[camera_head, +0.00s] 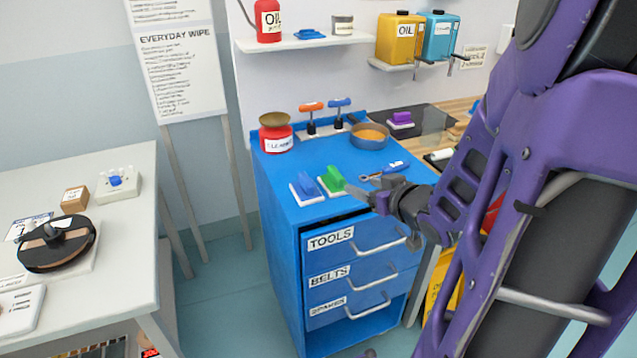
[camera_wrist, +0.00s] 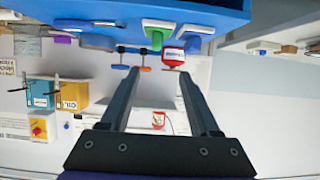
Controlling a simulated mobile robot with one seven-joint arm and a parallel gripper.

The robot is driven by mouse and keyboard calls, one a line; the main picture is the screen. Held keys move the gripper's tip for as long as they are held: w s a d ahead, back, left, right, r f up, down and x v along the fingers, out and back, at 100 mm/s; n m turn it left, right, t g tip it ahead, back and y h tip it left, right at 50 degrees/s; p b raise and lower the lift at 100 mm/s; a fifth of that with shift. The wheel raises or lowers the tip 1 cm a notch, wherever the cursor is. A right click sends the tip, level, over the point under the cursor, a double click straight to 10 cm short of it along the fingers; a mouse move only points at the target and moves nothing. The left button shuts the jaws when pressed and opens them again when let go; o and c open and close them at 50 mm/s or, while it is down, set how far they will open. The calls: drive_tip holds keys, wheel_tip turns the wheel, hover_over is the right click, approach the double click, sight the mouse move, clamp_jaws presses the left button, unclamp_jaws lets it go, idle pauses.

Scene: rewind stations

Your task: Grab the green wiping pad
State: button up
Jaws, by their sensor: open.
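The green wiping pad (camera_head: 334,178) sits on a white base on top of the blue cabinet (camera_head: 286,205), near its front edge. A blue pad (camera_head: 305,183) on a similar white base is just to its left. My gripper (camera_head: 363,196) is close to the right of the green pad in the head view, over the cabinet's front edge, and holds nothing. In the wrist view, the picture is upside down; the green pad (camera_wrist: 157,38) shows beyond the open, empty fingers (camera_wrist: 160,74).
A purple pad (camera_head: 401,118) is farther back. Drawer handles (camera_head: 378,244) protrude at the front. A pale table (camera_head: 110,250) is at left.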

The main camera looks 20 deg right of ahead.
drive_tip(key=shift+s, duration=0.1)
approach(338, 174)
drive_tip(key=x, duration=0.5)
drive_tip(key=shift+a+f, duration=0.15)
drive_tip(key=shift+a, duration=0.15)
drive_tip(key=shift+d+b+x, duration=0.15)
drive_tip(key=shift+b+x, duration=0.15)
drive_tip(key=shift+x, duration=1.3)
drive_tip(key=shift+d+b+x, duration=0.15)
drive_tip(key=shift+b+x, duration=0.15)
drive_tip(key=shift+x, duration=1.35)
clamp_jaws()
